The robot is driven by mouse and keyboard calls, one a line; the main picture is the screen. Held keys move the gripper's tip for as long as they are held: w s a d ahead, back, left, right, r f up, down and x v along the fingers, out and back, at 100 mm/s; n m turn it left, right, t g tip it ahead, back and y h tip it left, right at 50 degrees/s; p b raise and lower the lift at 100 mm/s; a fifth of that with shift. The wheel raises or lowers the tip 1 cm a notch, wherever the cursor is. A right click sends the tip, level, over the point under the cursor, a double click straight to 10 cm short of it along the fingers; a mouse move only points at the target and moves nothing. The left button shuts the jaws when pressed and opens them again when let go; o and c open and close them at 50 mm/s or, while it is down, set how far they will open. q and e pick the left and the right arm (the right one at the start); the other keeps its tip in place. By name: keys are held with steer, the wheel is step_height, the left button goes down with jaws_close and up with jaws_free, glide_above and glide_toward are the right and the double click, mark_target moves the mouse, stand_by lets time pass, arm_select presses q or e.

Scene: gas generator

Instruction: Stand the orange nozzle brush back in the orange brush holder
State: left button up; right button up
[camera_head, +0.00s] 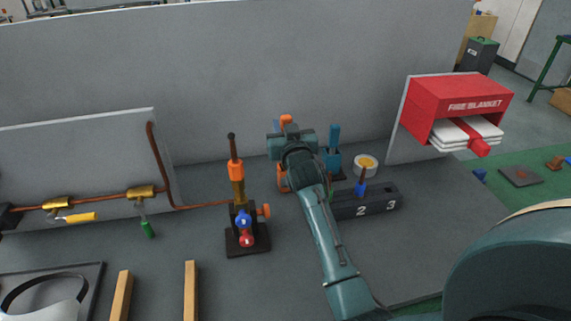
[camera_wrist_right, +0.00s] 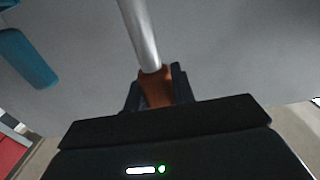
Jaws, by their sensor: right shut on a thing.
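My right gripper (camera_head: 288,140) is at the back of the bench, just left of the blue brush and holder. In the right wrist view it (camera_wrist_right: 158,90) is shut on the orange nozzle brush (camera_wrist_right: 154,88), whose orange part sits between the fingers. A silver rod extends from it toward the top of that view. An orange end of the brush (camera_head: 286,119) shows above the gripper in the head view. The orange brush holder (camera_head: 282,180) seems to be the orange piece below the gripper, mostly hidden by my arm; I cannot tell whether the brush touches it. My left gripper is not in view.
A blue holder with a blue handle (camera_head: 333,150) stands close on the right. The burner (camera_head: 238,205) stands left. The grey back panel (camera_head: 215,85) is close behind.

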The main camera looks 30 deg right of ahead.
step_height(320, 180, down, 6)
steer(key=shift+f, duration=0.25)
steer(key=shift+f, duration=0.3)
steer(key=o, duration=0.9)
steer(key=shift+o, duration=0.5)
steer(key=shift+s, duration=0.1)
